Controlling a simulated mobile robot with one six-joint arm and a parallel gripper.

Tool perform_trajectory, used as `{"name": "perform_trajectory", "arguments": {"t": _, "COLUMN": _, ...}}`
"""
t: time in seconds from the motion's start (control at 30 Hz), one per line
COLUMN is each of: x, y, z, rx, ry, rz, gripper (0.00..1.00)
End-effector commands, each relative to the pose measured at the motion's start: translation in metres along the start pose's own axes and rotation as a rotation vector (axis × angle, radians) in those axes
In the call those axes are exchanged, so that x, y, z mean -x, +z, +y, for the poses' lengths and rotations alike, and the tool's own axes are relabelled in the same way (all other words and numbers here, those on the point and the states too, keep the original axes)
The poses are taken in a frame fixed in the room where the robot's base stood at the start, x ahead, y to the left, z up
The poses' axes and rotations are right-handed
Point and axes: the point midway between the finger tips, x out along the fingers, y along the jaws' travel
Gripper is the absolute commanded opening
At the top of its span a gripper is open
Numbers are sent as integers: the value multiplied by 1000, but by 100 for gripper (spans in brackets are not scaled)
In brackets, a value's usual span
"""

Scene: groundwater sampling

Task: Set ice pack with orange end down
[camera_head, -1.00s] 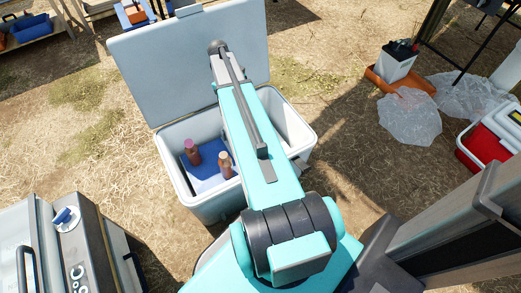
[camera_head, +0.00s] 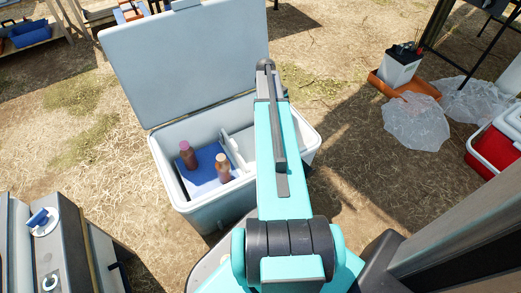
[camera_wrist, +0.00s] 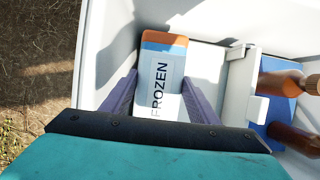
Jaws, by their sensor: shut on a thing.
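The ice pack (camera_wrist: 161,88) is a white and blue-grey slab with an orange end and the word FROZEN on its face. In the wrist view it lies between the two purple-grey fingers of my gripper (camera_wrist: 160,78), which is shut on it. The orange end points away from my wrist. The pack is over or inside the open white cooler (camera_head: 222,210), on the side without bottles; I cannot tell if it touches the floor. In the head view, my arm hides the gripper and pack.
A white divider (camera_wrist: 240,88) splits the cooler. The raised lid (camera_head: 185,65) stands at the back. A grey appliance (camera_head: 60,245) is at lower left; a red cooler (camera_head: 490,148) is at right.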

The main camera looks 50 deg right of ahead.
Motion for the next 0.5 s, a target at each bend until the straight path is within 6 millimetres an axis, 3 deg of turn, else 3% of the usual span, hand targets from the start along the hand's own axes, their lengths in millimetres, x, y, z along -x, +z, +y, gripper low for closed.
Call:
{"name": "perform_trajectory", "arguments": {"t": 0.23, "x": -6, "y": -3, "z": 0, "rx": 0, "ry": 0, "rz": -1, "gripper": 19}}
{"name": "perform_trajectory", "arguments": {"t": 0.5, "x": -38, "y": -16, "z": 0, "rx": 0, "ry": -1, "rz": -1, "gripper": 19}}
